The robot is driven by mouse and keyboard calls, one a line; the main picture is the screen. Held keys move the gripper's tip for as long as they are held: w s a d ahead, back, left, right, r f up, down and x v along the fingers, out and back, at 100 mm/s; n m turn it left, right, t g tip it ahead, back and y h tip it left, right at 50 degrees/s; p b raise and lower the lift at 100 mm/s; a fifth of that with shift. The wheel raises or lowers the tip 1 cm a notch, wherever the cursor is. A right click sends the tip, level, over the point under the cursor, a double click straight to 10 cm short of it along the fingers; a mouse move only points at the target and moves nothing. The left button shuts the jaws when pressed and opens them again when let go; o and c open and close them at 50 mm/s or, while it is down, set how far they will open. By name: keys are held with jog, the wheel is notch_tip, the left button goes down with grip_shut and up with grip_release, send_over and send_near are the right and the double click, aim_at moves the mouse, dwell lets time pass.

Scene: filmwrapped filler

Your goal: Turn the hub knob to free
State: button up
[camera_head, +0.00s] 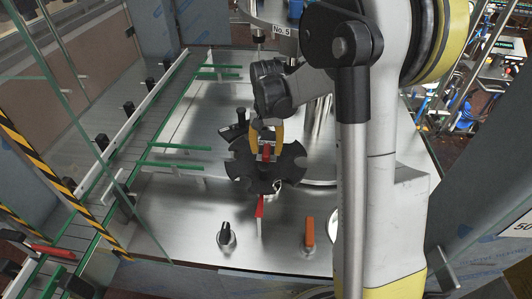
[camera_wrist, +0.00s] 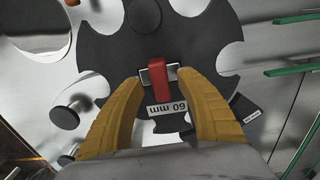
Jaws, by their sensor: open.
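The hub knob (camera_wrist: 159,82) is a small red bar on a silver plate at the middle of a black star wheel (camera_wrist: 105,50) with rounded notches. In the wrist view the bar points up and down the picture, across the plate. It also shows in the head view (camera_head: 266,153). My gripper (camera_wrist: 159,77) is open, with one yellow finger on each side of the knob. Gaps show between the fingers and the red bar. A "60 mm" label (camera_wrist: 166,108) sits just below the knob. I cannot read any free or locked mark.
A red lever (camera_head: 260,207), an orange lever (camera_head: 309,232) and a black knob (camera_head: 226,234) stand on the steel deck in front of the wheel. Green guide rails (camera_head: 180,147) and a conveyor lie to the left. Glass panels and a striped post stand at the left front.

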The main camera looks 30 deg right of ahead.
notch_tip(320, 180, down, 2)
grip_shut()
dwell(0.3)
jog(key=shift+n, duration=0.4)
jog(key=n+b, duration=0.2)
jog(key=n, duration=0.2)
jog(key=n+b, duration=0.1)
jog(key=n, duration=0.3)
jog(key=shift+n, duration=0.3)
jog(key=n+b, duration=0.1)
jog(key=n, duration=0.3)
jog(key=n+b, duration=0.1)
jog(key=n, duration=0.3)
jog(key=shift+n, duration=0.4)
